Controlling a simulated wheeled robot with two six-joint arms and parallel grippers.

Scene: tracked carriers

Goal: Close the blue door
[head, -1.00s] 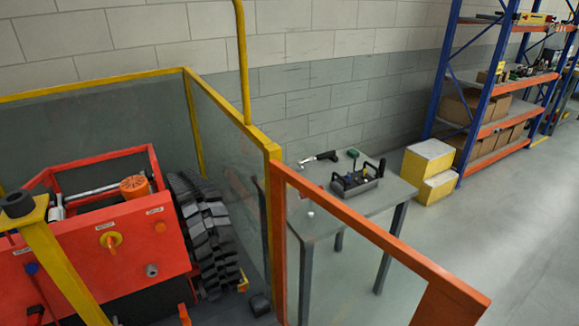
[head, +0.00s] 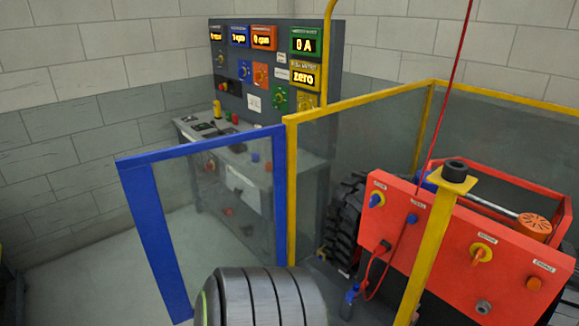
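The blue door (head: 152,236) is left of centre in the head view: a clear panel in a blue frame with a wide blue upright at its left end. Its right end meets the yellow corner post (head: 291,190) of a fenced cell. It stands open, swung out to the left of the cell. The lower part of the door is cut off or hidden. Neither of my grippers is in view.
A red tracked carrier (head: 400,245) stands inside the cell. A near yellow post (head: 428,255) with a black cap stands before it. A bench (head: 190,130) and grey control panel (head: 325,75) stand behind the door.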

